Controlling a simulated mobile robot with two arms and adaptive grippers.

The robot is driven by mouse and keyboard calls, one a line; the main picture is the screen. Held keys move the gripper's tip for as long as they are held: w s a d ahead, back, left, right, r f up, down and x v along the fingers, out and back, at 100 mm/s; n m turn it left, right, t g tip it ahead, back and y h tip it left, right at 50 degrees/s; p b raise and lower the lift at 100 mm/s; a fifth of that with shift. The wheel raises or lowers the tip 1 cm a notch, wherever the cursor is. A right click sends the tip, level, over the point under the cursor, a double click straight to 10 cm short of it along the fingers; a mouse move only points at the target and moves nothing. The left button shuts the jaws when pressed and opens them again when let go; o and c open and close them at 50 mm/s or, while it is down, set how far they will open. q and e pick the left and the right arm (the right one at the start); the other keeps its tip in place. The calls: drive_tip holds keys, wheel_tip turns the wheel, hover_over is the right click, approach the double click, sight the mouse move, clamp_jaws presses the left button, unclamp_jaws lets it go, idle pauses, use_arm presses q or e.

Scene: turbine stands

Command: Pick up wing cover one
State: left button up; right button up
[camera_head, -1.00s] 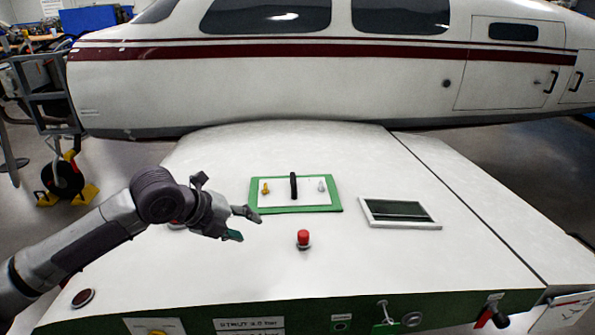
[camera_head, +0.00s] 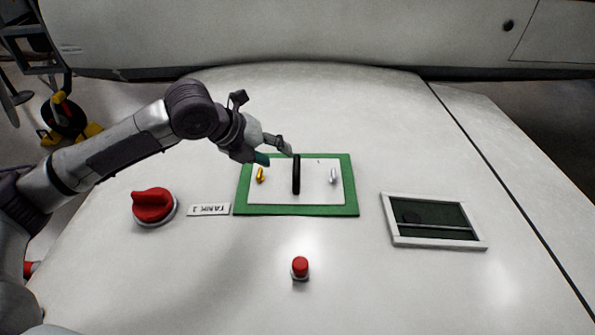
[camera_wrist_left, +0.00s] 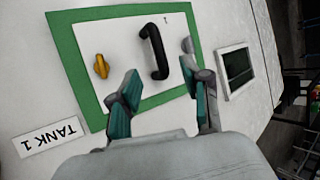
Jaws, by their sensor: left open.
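Wing cover one looks to be the white panel (camera_head: 318,188) with a black handle (camera_head: 296,175), a yellow latch (camera_head: 260,175) and a silver latch (camera_head: 333,176). It lies in a green frame (camera_head: 300,210) on the wing. In the left wrist view the handle (camera_wrist_left: 155,50) stands ahead of my fingers, with a small "1" on the panel. My left gripper (camera_head: 276,153) is open and empty over the panel's far left part, close to the handle but apart from it. In the left wrist view its teal fingertips (camera_wrist_left: 162,88) are spread below the handle. My right gripper is not in view.
A red knob (camera_head: 153,205) and a "TANK 1" label (camera_head: 209,210) are left of the frame. A red button (camera_head: 300,267) stands in front. A white-framed dark window panel (camera_head: 434,221) lies to the right. The aircraft body (camera_head: 300,35) rises behind.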

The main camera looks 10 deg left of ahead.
sight(295, 165)
use_arm(q)
drive_tip(key=x, duration=0.4)
drive_tip(key=shift+w+f, duration=0.1)
drive_tip(key=shift+w+d+f, duration=0.15)
drive_tip(key=shift+f, duration=0.05)
drive_tip(key=shift+w+d+f+p, duration=0.1)
drive_tip(key=shift+f+p, duration=0.1)
drive_tip(key=shift+p, duration=0.2)
drive_tip(key=p+x, duration=0.1)
drive_tip(key=x, duration=0.3)
drive_tip(key=shift+d+f, duration=0.1)
drive_tip(key=shift+f, duration=0.2)
drive_tip(key=shift+c, duration=1.3)
clamp_jaws()
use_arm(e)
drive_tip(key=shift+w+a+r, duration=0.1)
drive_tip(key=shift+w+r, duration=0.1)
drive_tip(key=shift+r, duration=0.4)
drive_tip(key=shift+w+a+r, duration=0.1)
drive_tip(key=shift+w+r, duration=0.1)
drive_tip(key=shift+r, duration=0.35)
use_arm(q)
drive_tip(key=shift+r, duration=0.1)
